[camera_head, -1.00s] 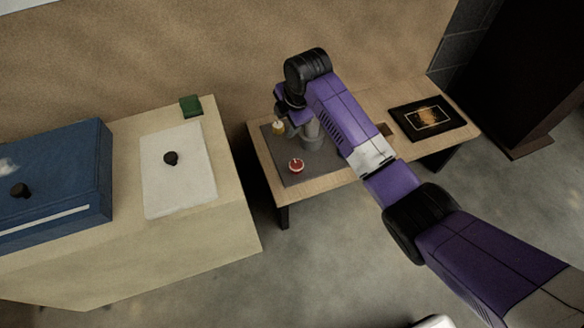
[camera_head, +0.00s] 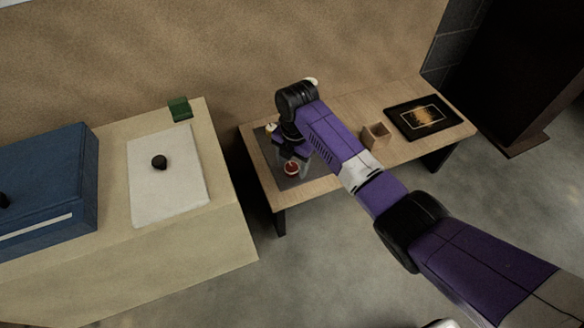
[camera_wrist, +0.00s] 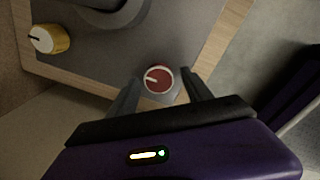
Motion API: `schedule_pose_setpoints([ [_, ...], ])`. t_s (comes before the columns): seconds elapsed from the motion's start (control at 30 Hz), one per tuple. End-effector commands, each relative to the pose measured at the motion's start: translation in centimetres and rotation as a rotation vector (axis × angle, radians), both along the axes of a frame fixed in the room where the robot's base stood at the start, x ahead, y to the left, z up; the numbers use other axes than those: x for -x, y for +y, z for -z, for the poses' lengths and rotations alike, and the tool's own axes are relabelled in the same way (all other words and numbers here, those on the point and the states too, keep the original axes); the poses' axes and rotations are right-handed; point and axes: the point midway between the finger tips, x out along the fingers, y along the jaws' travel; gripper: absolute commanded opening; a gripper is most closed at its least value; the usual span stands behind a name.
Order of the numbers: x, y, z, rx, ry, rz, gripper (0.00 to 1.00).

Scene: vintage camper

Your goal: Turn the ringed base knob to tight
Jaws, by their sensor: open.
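A red knob with a pale ring and a white pointer mark (camera_wrist: 159,79) sits near the edge of a dark grey plate (camera_wrist: 100,68). The red knob also shows in the head view (camera_head: 291,169), partly covered by my gripper. My gripper (camera_wrist: 158,84) is open, with one finger on each side of the red knob in the wrist view. I cannot tell whether the fingers touch it. A yellow knob with a white top and dark mark (camera_wrist: 49,39) is at the plate's left in the wrist view. A grey round part (camera_wrist: 110,10) at the top is cut off.
The plate is on a low wooden table (camera_head: 340,115). A small wooden box (camera_head: 376,136) and a dark framed picture (camera_head: 424,118) are at its right. A counter at left holds a white panel with a black knob (camera_head: 159,162), a blue case (camera_head: 50,185) and a green block (camera_head: 179,108).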

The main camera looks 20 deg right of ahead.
Motion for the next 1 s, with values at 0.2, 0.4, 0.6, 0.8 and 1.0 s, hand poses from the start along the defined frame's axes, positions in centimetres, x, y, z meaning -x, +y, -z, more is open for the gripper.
schedule_pose_setpoints([
  [0.2,-0.06,0.04,0.44,0.0,-0.001,0.0,0.58],
  [0.4,-0.06,0.04,0.41,0.0,-0.001,0.0,0.45],
  [0.6,-0.06,0.03,0.41,0.0,-0.001,0.0,0.05],
  [0.8,-0.04,0.03,0.34,0.0,-0.001,0.006,0.0],
  [1.0,0.02,0.1,0.13,-0.001,0.002,0.058,0.0],
])
